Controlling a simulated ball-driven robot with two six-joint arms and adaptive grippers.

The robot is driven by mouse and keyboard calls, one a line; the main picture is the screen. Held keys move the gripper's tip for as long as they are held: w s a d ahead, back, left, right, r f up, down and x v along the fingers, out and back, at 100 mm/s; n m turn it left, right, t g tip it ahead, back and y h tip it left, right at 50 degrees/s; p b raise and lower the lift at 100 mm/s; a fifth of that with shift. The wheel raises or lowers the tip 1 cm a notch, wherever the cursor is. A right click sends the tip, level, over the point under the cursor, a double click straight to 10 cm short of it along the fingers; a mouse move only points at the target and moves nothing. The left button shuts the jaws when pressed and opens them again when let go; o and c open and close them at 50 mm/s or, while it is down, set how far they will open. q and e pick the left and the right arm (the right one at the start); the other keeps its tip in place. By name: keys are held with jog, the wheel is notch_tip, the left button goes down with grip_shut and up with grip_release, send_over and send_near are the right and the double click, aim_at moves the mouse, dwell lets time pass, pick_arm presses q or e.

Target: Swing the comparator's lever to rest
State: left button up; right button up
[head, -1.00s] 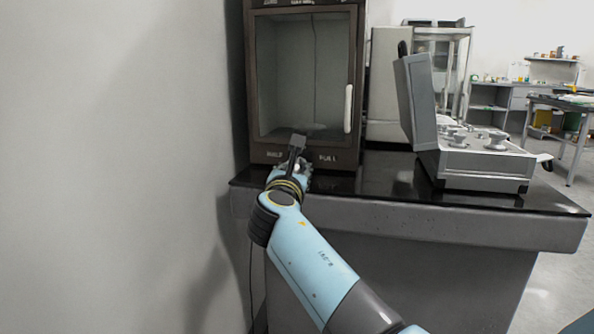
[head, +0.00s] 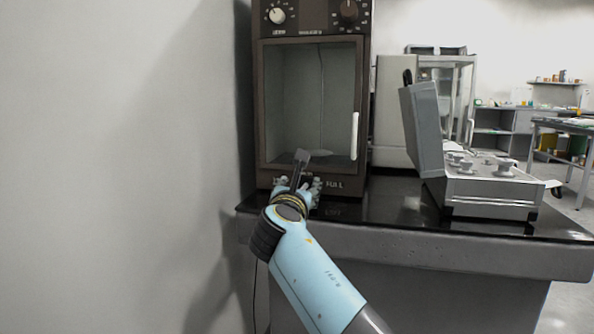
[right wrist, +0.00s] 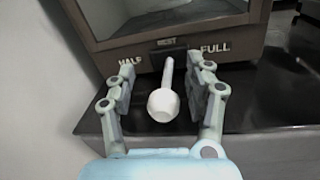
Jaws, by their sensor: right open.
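The comparator (head: 264,110) is a dark brown cabinet with a glass front and a white upright handle. Its lower front reads HALF, REST and FULL in the right wrist view. Its lever (right wrist: 163,104), a pale stem with a round white knob, sticks out from just below REST, toward the camera. My right gripper (right wrist: 165,92) is open. Its fingers stand on either side of the lever, with gaps visible on both sides. In the head view my right gripper (head: 300,184) is at the cabinet's lower front and hides the lever and HALF. My left gripper is out of view.
The comparator stands on a glossy black tabletop (head: 385,200). A grey case (head: 490,190) with an open lid and several knobs stands to its right. A plain wall is close on the left.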

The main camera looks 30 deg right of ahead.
notch_tip(320, 180, up, 8)
jog(key=shift+f, duration=0.15)
jog(key=shift+a, duration=0.1)
dwell(0.5)
